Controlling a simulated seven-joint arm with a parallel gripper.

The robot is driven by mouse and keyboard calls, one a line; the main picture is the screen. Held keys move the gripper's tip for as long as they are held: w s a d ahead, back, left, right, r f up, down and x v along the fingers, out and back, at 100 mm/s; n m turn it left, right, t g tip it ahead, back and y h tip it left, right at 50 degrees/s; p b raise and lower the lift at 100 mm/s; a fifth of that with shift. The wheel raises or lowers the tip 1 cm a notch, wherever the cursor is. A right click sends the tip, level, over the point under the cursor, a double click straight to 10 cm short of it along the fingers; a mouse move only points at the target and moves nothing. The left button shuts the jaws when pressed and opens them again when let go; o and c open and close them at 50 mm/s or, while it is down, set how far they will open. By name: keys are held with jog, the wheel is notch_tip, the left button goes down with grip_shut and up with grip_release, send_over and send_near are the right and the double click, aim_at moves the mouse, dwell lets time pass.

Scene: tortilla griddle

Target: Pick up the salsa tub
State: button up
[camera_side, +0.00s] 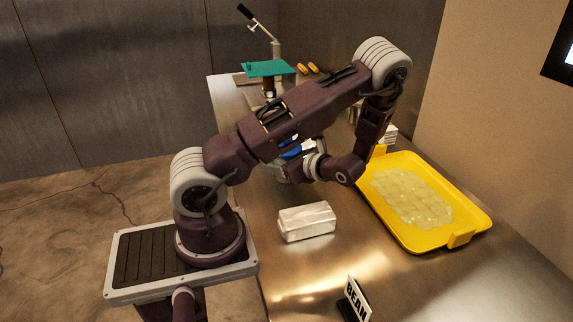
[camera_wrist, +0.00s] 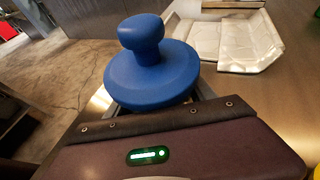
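A round blue lid with a knob (camera_wrist: 150,78) fills the middle of the wrist view, close beyond my gripper's body. I take it to be the lid of the salsa tub; no label shows. In the side view, a bit of blue (camera_side: 291,152) and a grey body below it (camera_side: 281,174) show behind my wrist, mostly hidden. My gripper (camera_side: 298,166) is low over the table at this tub. Its fingers are hidden behind the lid and the dark gripper housing, so I cannot tell whether they touch the tub.
A white wrapped block (camera_side: 306,222) lies nearer on the steel table. A yellow tray (camera_side: 471,232) with pale rounds is at right. A "BEAN" sign (camera_side: 357,299) stands in front. A press with a teal plate (camera_side: 268,68) is at the back.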

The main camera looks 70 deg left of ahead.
jog(key=c, duration=0.5)
notch_tip(320, 180, up, 10)
jog(key=shift+r, duration=0.1)
jog(key=o, duration=1)
jog(key=c, duration=1.1)
jog(key=shift+c, duration=0.2)
